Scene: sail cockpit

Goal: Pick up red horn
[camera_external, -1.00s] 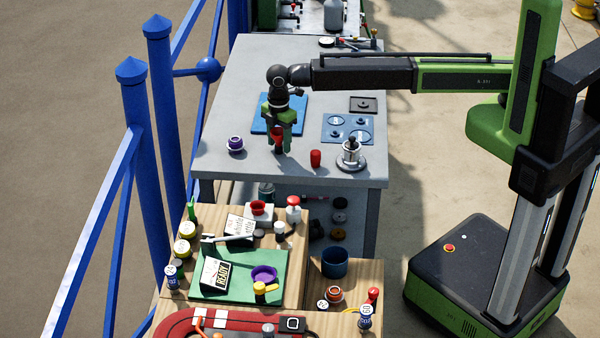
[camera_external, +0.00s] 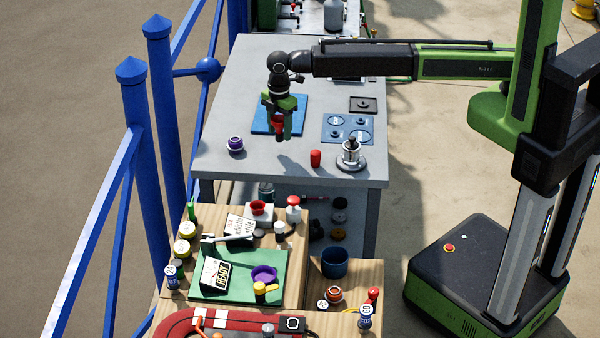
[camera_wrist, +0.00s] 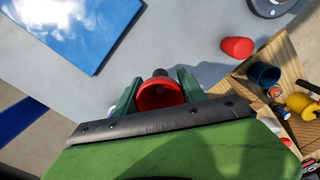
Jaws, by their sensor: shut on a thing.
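The red horn (camera_wrist: 158,95) shows in the wrist view between the two green fingers of my gripper (camera_wrist: 160,88), its round red bell facing the camera and a dark end beyond it. In the external view my gripper (camera_external: 279,128) hangs pointing down above the grey table, shut on the horn (camera_external: 278,122). The horn is partly hidden by the fingers there. It appears held clear of the tabletop.
The grey table (camera_external: 230,80) carries a blue mat (camera_external: 262,124) behind the gripper, a purple-and-white item (camera_external: 236,144), a red cylinder (camera_external: 315,158), a silver knobbed piece (camera_external: 351,155) and a blue plate with round spots (camera_external: 340,121). A crowded wooden bench (camera_external: 295,255) stands in front.

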